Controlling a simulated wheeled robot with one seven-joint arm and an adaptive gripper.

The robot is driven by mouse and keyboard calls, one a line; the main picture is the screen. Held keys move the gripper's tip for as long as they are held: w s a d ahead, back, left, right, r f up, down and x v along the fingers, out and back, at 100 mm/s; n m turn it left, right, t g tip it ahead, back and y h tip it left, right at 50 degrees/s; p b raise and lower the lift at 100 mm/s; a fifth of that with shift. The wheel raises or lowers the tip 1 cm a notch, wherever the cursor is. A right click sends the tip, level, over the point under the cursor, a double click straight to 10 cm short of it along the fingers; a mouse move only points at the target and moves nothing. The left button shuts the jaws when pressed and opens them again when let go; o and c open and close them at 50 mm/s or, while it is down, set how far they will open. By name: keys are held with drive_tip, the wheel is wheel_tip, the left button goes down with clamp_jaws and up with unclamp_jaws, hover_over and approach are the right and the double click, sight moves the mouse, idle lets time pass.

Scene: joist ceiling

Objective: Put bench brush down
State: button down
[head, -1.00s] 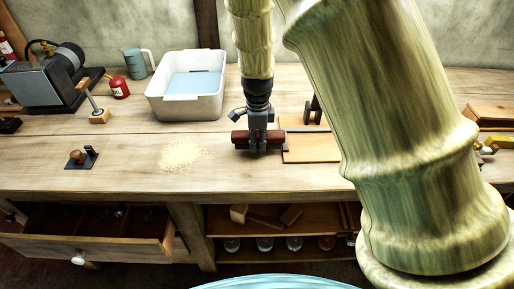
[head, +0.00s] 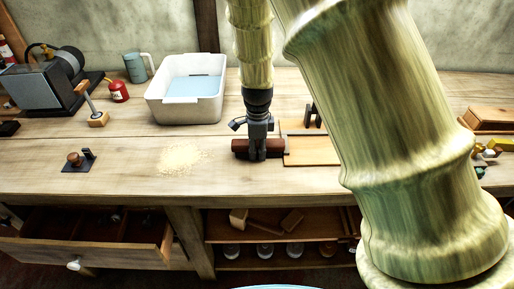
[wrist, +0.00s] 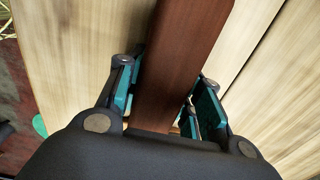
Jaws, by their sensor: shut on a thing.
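The bench brush shows as a dark red-brown wooden bar (head: 241,147), lying crosswise in my gripper (head: 258,156) at the front middle of the workbench (head: 120,180). In the wrist view the brush (wrist: 187,55) runs between the two teal-padded fingers of my gripper (wrist: 163,100), which is shut on it. The brush is level and at or very close to the bench top; I cannot tell whether it touches. Its bristles are not visible.
A pile of sawdust (head: 183,158) lies left of the brush. A wooden board (head: 312,150) is close on the right. A white tub (head: 187,95) stands behind left. A bench hook-like black-based tool (head: 79,162) sits at left. An open drawer (head: 90,245) juts out below.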

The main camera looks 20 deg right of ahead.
sight(257, 142)
drive_tip(key=shift+s+f, duration=0.35)
drive_tip(key=shift+f, duration=0.15)
drive_tip(key=c, duration=1.1)
unclamp_jaws()
drive_tip(key=shift+f, duration=0.1)
drive_tip(key=shift+c, duration=0.2)
drive_tip(key=shift+o, duration=0.9)
drive_tip(key=shift+w+f, duration=0.2)
drive_tip(key=shift+r, duration=0.35)
drive_tip(key=shift+w+r, duration=0.15)
drive_tip(key=shift+r, duration=0.45)
wheel_tip(257, 142, up, 12)
drive_tip(key=p, duration=1)
